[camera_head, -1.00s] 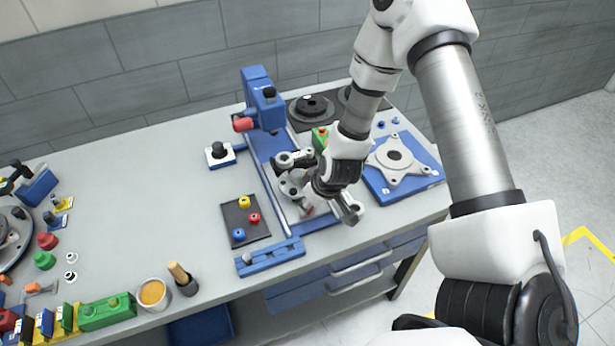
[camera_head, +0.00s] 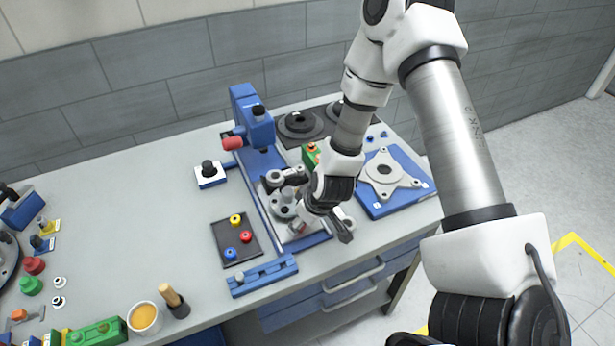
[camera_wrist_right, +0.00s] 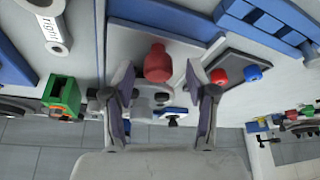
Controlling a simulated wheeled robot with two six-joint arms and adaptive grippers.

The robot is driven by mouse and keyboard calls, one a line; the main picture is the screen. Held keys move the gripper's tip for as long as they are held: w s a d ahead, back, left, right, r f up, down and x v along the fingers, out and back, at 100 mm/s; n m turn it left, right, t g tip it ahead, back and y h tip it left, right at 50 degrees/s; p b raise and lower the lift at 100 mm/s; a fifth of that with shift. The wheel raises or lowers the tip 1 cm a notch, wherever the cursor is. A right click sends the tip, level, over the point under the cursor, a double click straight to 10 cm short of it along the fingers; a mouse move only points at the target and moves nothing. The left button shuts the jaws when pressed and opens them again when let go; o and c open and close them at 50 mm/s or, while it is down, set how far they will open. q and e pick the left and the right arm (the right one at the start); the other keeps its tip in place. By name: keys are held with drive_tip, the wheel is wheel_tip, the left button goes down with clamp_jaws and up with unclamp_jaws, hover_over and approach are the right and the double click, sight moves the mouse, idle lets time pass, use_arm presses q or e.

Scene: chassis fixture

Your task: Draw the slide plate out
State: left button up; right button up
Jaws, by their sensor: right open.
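The slide plate (camera_head: 291,246) is a grey plate low between the rails of the blue fixture (camera_head: 262,215); my right arm hides much of it. A red knob (camera_wrist_right: 158,62) stands at its front end; it also shows small in the head view (camera_head: 298,227). My right gripper (camera_wrist_right: 160,82) is open, with one finger on each side of the knob in the wrist view. I cannot tell whether the fingers touch it. In the head view the right gripper (camera_head: 318,222) is over the front part of the fixture. My left gripper is not in view.
A black tray (camera_head: 229,222) with red, blue and yellow knobs lies left of the fixture. A blue plate with a grey flange (camera_head: 383,172) lies to the right. A green block (camera_head: 312,153) stands behind my wrist. A cup (camera_head: 145,318) stands at the front left.

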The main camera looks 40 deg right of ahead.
drive_tip(key=v, duration=1)
drive_tip(key=shift+s+r, duration=0.2)
drive_tip(key=shift+r, duration=0.1)
